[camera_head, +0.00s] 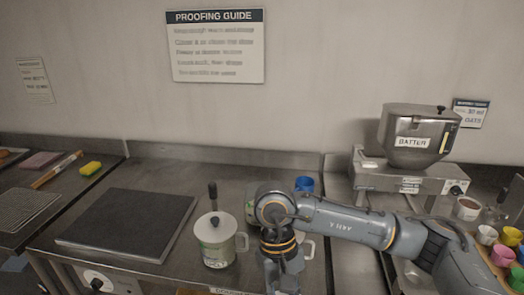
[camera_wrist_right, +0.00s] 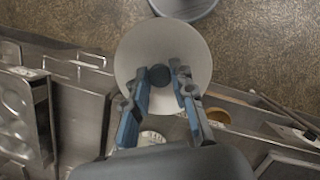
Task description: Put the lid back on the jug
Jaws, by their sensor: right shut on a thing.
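My right gripper (camera_head: 284,283) points down at the front edge of the counter. In the right wrist view its two fingers (camera_wrist_right: 162,76) are closed around the dark knob of a round, pale lid (camera_wrist_right: 165,38). The lid hides what lies directly under it. In the head view a pale handle (camera_head: 308,249) shows beside the gripper; the body it belongs to is hidden by my arm. My left gripper is not in view.
A dark flat slab (camera_head: 130,222) lies on the counter at left. A greenish container (camera_head: 251,198) and a blue cup (camera_head: 304,184) stand behind my arm. A batter dispenser (camera_head: 415,135) and several coloured cups are at right. A grey round container (camera_wrist_right: 184,7) tops the wrist view.

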